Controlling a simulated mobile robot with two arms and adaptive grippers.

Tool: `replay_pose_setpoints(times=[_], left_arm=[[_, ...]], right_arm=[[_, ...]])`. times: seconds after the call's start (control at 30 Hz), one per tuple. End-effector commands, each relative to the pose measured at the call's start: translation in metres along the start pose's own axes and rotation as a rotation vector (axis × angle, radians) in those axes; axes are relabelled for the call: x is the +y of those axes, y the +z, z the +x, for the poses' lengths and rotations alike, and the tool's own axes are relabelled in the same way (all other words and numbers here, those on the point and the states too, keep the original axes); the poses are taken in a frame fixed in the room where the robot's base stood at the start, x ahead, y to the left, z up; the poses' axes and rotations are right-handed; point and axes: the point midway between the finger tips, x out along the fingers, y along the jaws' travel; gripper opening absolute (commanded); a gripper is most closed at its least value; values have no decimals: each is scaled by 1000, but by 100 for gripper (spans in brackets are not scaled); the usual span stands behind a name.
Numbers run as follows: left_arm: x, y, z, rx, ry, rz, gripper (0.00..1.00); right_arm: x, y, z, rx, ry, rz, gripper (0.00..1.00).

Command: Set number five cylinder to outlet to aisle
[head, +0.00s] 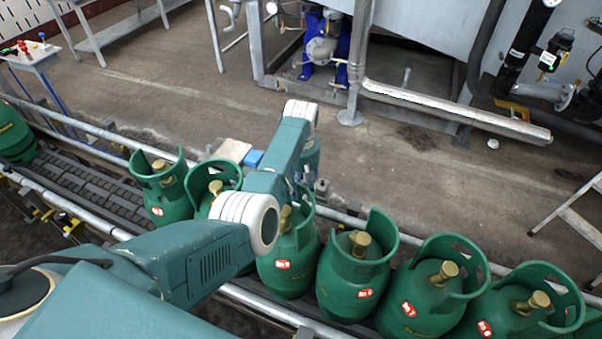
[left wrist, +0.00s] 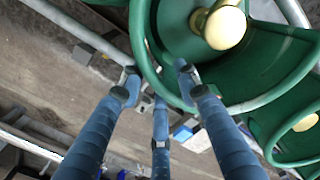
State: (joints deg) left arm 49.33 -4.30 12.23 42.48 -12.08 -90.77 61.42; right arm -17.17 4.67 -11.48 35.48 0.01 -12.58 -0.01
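A row of green gas cylinders stands on the conveyor. The cylinder whose small red tag seems to read 5 (head: 287,272) is in the middle of the head view, partly behind my left arm. In the left wrist view a green cylinder collar (left wrist: 143,45) with a brass valve (left wrist: 224,27) shows close up. My left gripper (head: 305,181) is mostly hidden behind its own forearm in the head view. In the left wrist view its blue fingers (left wrist: 159,74) are spread apart near the collar rim; contact cannot be told. My right gripper is not in view.
Neighbouring cylinders (head: 357,275) stand close on both sides. The conveyor rail (head: 110,137) runs along the row. Beyond it is bare floor (head: 420,190) with a pipe frame (head: 455,116). A button stand (head: 35,57) is at the upper left.

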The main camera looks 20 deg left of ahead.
Motion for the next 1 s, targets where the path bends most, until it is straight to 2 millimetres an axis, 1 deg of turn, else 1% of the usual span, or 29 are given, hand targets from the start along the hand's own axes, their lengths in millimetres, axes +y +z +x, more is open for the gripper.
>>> replay_pose_setpoints(times=[0.03, 0.2, 0.3, 0.4, 0.6, 1.0], left_arm=[[2, 0, -13, 3, 6, 0, 32], [2, -2, -50, 4, 6, 0, 32], [1, -1, -65, 3, 4, -1, 32], [1, -1, -76, 3, 4, -1, 32], [0, -1, -83, 2, 2, 0, 32], [0, -1, -83, 2, 2, -1, 32]], right_arm=[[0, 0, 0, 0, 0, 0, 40], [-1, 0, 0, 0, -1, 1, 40], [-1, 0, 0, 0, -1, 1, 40], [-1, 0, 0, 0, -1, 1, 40], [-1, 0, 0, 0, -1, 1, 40], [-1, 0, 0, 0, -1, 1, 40]])
